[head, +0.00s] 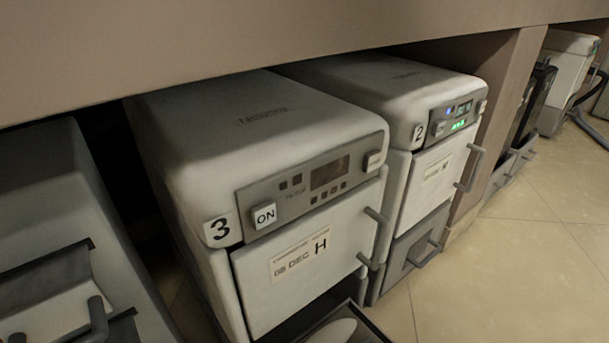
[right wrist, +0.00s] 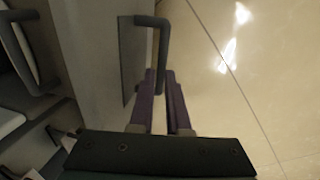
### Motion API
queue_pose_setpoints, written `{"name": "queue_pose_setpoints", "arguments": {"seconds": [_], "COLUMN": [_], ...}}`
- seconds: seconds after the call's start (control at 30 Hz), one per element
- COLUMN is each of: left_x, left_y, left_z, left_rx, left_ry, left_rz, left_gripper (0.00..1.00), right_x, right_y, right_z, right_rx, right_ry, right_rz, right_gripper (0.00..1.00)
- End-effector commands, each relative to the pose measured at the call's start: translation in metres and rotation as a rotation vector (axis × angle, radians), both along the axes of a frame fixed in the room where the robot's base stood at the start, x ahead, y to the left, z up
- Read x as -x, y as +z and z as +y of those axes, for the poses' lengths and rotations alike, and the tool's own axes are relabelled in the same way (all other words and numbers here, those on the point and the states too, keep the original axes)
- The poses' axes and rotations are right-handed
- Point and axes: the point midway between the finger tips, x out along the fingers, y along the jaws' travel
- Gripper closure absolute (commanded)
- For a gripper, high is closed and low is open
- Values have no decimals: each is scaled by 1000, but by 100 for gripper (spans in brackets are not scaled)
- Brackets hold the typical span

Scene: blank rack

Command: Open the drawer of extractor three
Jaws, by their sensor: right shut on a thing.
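Extractor three (head: 205,150) is a pale grey box with a "3" tag, an "ON" switch (head: 264,215) and a dark display. Its white door (head: 300,285), labelled "08 DEC H", is closed. Below the door the drawer (head: 372,326) stands out past the front, at least partly open, with a pale rounded thing inside; the frame's bottom edge cuts it off. In the right wrist view my right gripper (right wrist: 164,78) is shut on a dark bar handle (right wrist: 153,22) mounted on a grey front panel (right wrist: 130,60). My left gripper is in neither view.
Extractor two (head: 400,100), with lit green and blue lights, stands to the right, its lower drawer (head: 412,247) closed. Another pale machine (head: 50,190) stands at the left. A counter (head: 250,35) overhangs them. Tiled floor (head: 530,240) in front at right is clear.

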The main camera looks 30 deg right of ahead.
Motion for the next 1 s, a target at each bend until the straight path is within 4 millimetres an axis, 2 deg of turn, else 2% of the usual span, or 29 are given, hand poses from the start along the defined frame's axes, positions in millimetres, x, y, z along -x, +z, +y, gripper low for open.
{"name": "queue_pose_setpoints", "arguments": {"seconds": [0.03,0.2,0.7,0.73,0.97,1.0], "left_x": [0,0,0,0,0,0], "left_y": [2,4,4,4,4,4], "left_z": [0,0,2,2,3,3], "left_rx": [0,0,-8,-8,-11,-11], "left_ry": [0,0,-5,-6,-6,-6], "left_rz": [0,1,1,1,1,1], "left_gripper": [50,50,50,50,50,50], "right_x": [10,25,31,31,30,29], "right_y": [0,-1,-2,-2,-2,-2], "right_z": [-2,-3,-4,-4,-3,-3], "right_rx": [3,3,4,4,2,2], "right_ry": [1,1,0,0,0,0], "right_rz": [8,9,10,11,6,6], "right_gripper": [100,100,100,82,56,55]}}
